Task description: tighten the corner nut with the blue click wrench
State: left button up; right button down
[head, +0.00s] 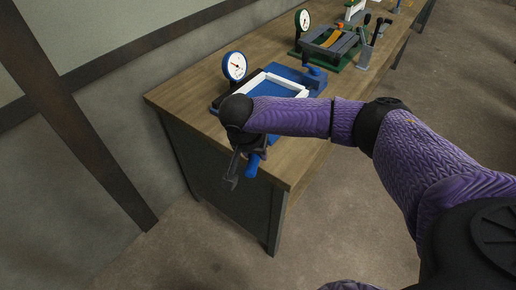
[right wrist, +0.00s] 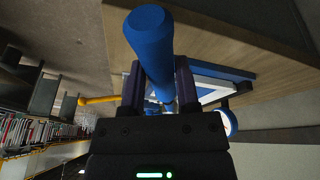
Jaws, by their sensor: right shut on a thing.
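My right gripper (head: 245,156) hangs just off the near left end of the wooden table, in front of the blue fixture (head: 283,72). It is shut on the blue click wrench, whose blue handle (head: 253,166) shows below the jaws. In the right wrist view the thick blue handle (right wrist: 150,35) stands between the two dark fingers (right wrist: 160,75). A pale frame (head: 265,79) lies in the blue fixture, partly hidden by my right forearm. I cannot make out the corner nut. My left gripper is not in view.
A dial gauge (head: 234,66) stands at the blue fixture's left. Farther along the table (head: 185,92) are a green fixture (head: 329,52) with its own gauge (head: 303,19) and an orange-handled tool (head: 333,37). The table's left end is bare. A wall with a dark post (head: 75,120) is at left.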

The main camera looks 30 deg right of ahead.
jog(key=shift+f+b, duration=0.4)
jog(key=shift+f, duration=0.4)
jog(key=shift+d+r, duration=0.1)
jog(key=shift+r, duration=0.15)
jog(key=shift+a+r+p, duration=0.15)
jog(key=shift+a+p, duration=0.05)
jog(key=shift+p, duration=0.65)
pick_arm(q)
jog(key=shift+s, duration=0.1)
pick_arm(e)
jog(key=shift+a, duration=0.1)
jog(key=shift+p, duration=0.5)
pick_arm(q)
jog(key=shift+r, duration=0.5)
pick_arm(e)
jog(key=shift+f, duration=0.25)
